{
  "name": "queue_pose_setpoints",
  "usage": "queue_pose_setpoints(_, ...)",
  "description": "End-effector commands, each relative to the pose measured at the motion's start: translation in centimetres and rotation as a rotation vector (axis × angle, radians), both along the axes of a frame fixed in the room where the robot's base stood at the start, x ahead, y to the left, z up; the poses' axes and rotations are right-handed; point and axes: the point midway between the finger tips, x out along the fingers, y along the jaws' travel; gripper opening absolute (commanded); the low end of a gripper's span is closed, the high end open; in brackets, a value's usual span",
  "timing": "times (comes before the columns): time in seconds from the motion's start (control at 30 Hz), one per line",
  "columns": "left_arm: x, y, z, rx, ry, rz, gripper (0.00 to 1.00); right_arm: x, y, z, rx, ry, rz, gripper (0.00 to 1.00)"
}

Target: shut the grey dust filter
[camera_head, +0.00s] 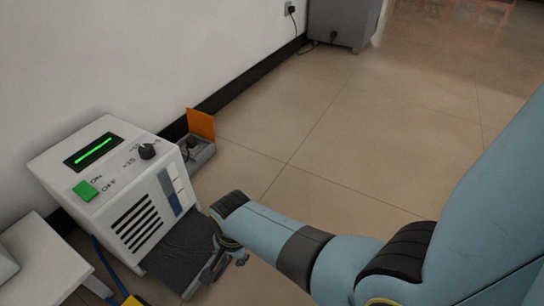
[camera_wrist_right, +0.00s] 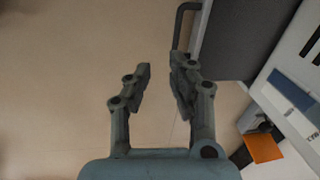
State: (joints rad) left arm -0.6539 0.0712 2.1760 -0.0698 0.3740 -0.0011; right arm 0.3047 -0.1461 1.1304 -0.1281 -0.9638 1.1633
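The grey dust filter (camera_head: 178,258) is a dark panel that sticks out from the lower front of a white machine (camera_head: 110,175). In the right wrist view the filter (camera_wrist_right: 235,40) is at the upper right, with a dark bar handle (camera_wrist_right: 180,28) along its outer edge. My right gripper (camera_head: 222,268) is beside the filter's outer end in the head view. In the right wrist view the right gripper (camera_wrist_right: 161,76) is open with nothing between its fingers. The handle's lower end is partly hidden behind one finger; I cannot tell whether they touch. My left gripper is not in view.
The machine has a green switch (camera_head: 86,191), a black knob (camera_head: 147,151) and a lit display. A grey box with an orange lid (camera_head: 201,123) is on the floor behind it. A white table (camera_head: 45,262) stands at lower left. The tiled floor to the right is clear.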

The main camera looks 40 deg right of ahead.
Motion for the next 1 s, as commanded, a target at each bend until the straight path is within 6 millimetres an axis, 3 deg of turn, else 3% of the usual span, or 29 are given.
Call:
queue_pose_setpoints(0.3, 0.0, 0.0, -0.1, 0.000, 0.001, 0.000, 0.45, -5.0, -4.1, 2.0, -0.063, 0.025, 0.181, 0.21)
queue_pose_setpoints(0.5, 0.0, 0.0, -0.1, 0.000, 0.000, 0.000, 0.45, -6.9, -5.4, 3.2, -0.085, 0.036, 0.260, 0.21)
queue_pose_setpoints(1.0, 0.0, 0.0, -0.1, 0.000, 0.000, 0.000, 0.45, -7.6, -5.8, 3.6, -0.092, 0.040, 0.288, 0.21)
